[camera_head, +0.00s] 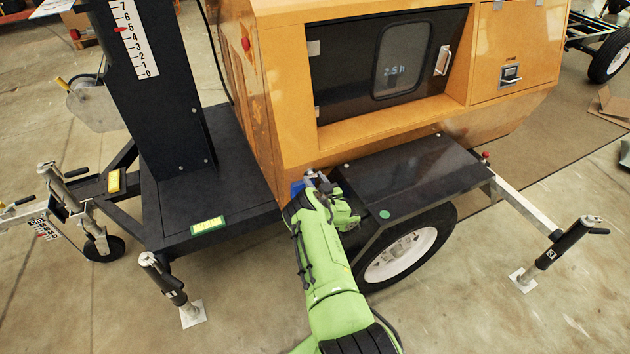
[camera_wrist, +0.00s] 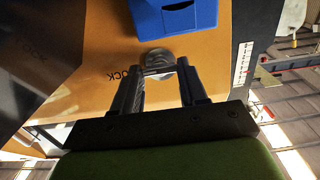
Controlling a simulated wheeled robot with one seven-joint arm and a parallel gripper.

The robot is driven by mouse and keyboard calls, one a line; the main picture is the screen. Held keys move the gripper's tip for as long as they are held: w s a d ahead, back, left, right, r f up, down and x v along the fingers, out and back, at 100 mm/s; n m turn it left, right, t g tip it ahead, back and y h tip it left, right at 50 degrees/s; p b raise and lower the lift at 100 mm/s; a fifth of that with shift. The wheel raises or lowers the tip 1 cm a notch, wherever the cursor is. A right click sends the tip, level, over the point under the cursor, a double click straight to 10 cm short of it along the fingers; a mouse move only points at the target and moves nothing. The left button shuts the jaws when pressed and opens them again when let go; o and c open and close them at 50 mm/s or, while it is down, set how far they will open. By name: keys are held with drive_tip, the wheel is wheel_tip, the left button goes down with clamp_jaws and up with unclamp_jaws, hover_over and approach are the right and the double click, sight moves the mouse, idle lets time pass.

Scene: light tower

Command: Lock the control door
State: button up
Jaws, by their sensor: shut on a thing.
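My gripper (camera_wrist: 160,70) has its fingers shut on a round metal lock knob (camera_wrist: 158,56) on the orange panel. Printed lettering, partly hidden by a finger and seemingly reading "LOCK", stands beside the knob. In the head view my gripper (camera_head: 318,178) is at the lower edge of the orange housing, above the black fender. The knob is hidden there by my gripper. A dark door (camera_head: 350,80) with a window marked "25h" and a white handle (camera_head: 443,60) sits in the housing and looks closed. I cannot tell for sure that it is the control door.
A blue box (camera_wrist: 172,16) is on the panel close above the knob; it also shows beside my gripper in the head view (camera_head: 297,188). The black fender (camera_head: 415,175) and wheel (camera_head: 405,252) lie to the right. A black mast (camera_head: 150,90) stands left. Outrigger jacks (camera_head: 165,282) flank the trailer.

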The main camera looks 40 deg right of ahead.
drive_tip(key=shift+f, duration=0.1)
drive_tip(key=o, duration=0.8)
drive_tip(key=p+v, duration=0.8)
drive_tip(key=v, duration=0.8)
drive_tip(key=shift+a, duration=0.1)
drive_tip(key=shift+w, duration=0.15)
